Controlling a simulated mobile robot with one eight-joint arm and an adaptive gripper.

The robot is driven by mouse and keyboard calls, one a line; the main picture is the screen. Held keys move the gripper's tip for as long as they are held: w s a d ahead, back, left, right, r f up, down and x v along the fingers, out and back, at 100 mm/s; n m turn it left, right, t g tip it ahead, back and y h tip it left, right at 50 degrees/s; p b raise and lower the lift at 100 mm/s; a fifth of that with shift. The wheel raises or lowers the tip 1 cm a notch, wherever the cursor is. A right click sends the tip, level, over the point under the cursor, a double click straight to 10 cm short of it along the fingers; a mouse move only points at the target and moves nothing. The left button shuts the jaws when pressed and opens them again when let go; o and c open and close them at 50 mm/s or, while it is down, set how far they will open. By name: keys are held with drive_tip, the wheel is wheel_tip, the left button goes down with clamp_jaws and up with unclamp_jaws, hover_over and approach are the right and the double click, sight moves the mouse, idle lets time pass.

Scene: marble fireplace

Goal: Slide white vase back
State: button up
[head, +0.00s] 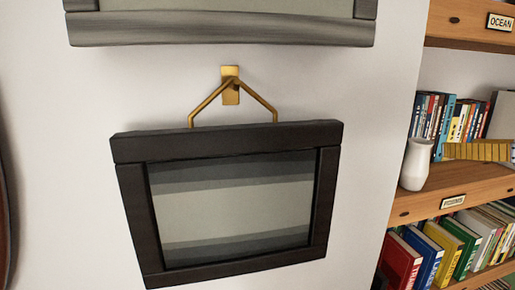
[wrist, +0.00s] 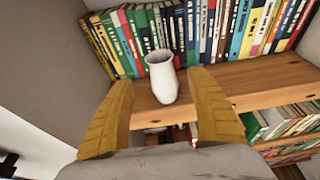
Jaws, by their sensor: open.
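The white vase (head: 415,165) stands upright near the front edge of a wooden shelf (head: 437,190), at its left end in the head view. In the wrist view the vase (wrist: 161,76) stands on the shelf (wrist: 245,80) in front of a row of books. My gripper (wrist: 163,95) is open in the wrist view, its two yellow fingers apart on either side of the vase's base in the picture. I cannot tell whether either finger touches it. In the head view a yellow finger (head: 478,151) shows just right of the vase.
Several books (wrist: 240,30) line the back of the shelf behind the vase. A white wall (wrist: 50,40) closes the left side. A lower shelf holds more books (head: 440,250). A dark-framed picture (head: 130,200) hangs on the wall at left. The shelf is bare right of the vase.

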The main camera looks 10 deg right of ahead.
sight(426, 153)
drive_tip(key=shift+o, duration=1)
drive_tip(key=shift+g, duration=0.3)
drive_tip(key=p+x, duration=0.1)
drive_tip(key=x, duration=0.3)
drive_tip(key=p+x, duration=0.1)
drive_tip(key=x, duration=0.3)
drive_tip(key=f+p+x, duration=0.1)
drive_tip(key=x, duration=0.3)
drive_tip(key=shift+w+f, duration=0.2)
drive_tip(key=shift+s, duration=0.1)
drive_tip(key=c, duration=1.5)
drive_tip(key=shift+c, duration=0.2)
drive_tip(key=shift+w+a+f+b, duration=0.1)
drive_tip(key=shift+w+a+b, duration=0.15)
drive_tip(key=shift+w, duration=1.35)
drive_tip(key=shift+w+a+b, duration=0.1)
drive_tip(key=shift+w+a, duration=0.15)
drive_tip(key=shift+w, duration=1.35)
